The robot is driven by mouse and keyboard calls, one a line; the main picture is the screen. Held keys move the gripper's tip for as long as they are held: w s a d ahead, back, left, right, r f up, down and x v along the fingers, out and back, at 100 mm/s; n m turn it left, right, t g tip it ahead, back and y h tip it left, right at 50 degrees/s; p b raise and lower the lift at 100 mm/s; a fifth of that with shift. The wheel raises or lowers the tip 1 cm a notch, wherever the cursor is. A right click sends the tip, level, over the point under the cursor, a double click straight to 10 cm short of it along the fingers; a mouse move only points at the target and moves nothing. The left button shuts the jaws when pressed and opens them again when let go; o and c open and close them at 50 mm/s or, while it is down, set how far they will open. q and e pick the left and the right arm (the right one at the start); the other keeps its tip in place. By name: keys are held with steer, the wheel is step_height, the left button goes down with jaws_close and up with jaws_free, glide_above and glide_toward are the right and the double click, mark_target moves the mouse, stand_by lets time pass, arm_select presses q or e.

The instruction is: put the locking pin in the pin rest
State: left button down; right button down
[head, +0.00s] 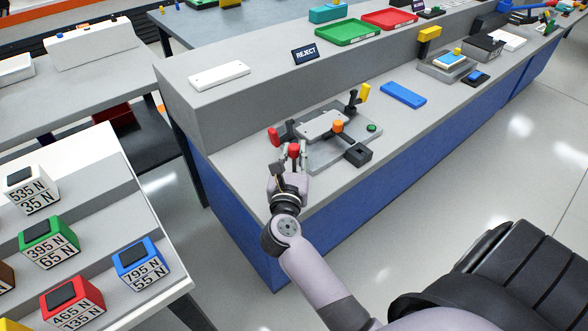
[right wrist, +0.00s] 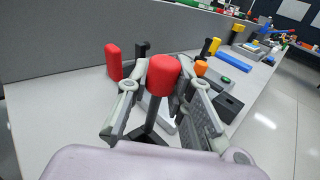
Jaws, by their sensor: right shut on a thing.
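My right gripper (head: 291,157) is shut on the locking pin, whose red head (head: 294,150) shows between the fingers at the near-left edge of the grey fixture (head: 318,158). In the right wrist view the red head (right wrist: 163,74) stands between my right gripper's fingertips (right wrist: 162,82). A dark shape runs down below it; I cannot tell if it is the pin's shaft. A dark block (head: 358,153) with a recess is on the fixture's right corner, apart from the pin; it may be the pin rest. My left gripper is out of view.
The fixture carries a light plate (head: 318,124), an orange knob (head: 338,127), a red handle (head: 274,137) and a yellow handle (head: 364,92). A blue bar (head: 403,94) lies to the right. A raised grey ledge runs behind. The front bench strip is clear.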

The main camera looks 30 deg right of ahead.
mark_target(294, 168)
step_height(294, 168, down, 5)
steer(key=shift+r+b, duration=0.2)
steer(key=shift+b, duration=0.2)
steer(key=shift+f, duration=0.15)
steer(key=c, duration=1.4)
jaws_free()
